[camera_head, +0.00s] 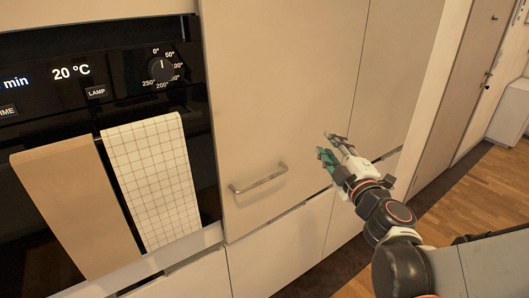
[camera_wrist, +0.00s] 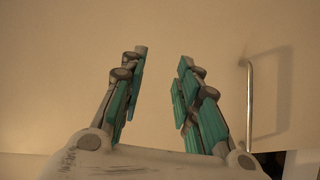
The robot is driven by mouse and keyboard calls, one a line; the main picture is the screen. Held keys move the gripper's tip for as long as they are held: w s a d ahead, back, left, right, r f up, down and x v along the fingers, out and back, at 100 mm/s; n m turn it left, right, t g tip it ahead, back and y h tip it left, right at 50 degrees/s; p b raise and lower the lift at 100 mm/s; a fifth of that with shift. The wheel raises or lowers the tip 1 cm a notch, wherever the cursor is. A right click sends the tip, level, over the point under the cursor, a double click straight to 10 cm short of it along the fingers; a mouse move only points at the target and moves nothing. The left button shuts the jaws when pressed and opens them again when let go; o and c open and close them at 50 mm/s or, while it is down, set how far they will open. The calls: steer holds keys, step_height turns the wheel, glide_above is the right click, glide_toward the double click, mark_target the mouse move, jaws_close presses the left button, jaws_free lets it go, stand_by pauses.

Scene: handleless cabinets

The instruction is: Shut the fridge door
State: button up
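A tall cream door panel (camera_head: 275,90), which I take to be the fridge door, stands right of the oven and carries a silver bar handle (camera_head: 258,179) low on its left side. It looks shut or nearly so; I cannot tell whether a small gap is left. My gripper (camera_head: 326,144) is in front of the panel, right of and above the handle. In the wrist view my gripper (camera_wrist: 163,58) has its green-padded fingers apart with nothing between them. The panel (camera_wrist: 70,50) fills the background, and the handle (camera_wrist: 249,105) stands to the right of the fingers.
A black oven (camera_head: 70,75) is at the left, with a tan towel (camera_head: 75,205) and a checked towel (camera_head: 153,180) hanging on its front. Lower cabinet fronts (camera_head: 280,250) run below the panel. Wooden floor (camera_head: 460,205) lies open at the right, leading to a brown door (camera_head: 465,90).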

steer(key=a+f+n+g+y, duration=0.3)
steer(key=a+f+n+y, duration=0.1)
steer(key=a+f+n, duration=0.15)
steer(key=n+g+y, duration=0.1)
steer(key=n+g, duration=0.2)
steer(key=n, duration=0.1)
glide_toward(267, 179)
steer(key=b+x, duration=0.2)
steer(key=x, duration=0.8)
steer(key=shift+w+f+b, duration=0.2)
steer(key=shift+w+b, duration=0.05)
steer(key=shift+b, duration=0.15)
jaws_close()
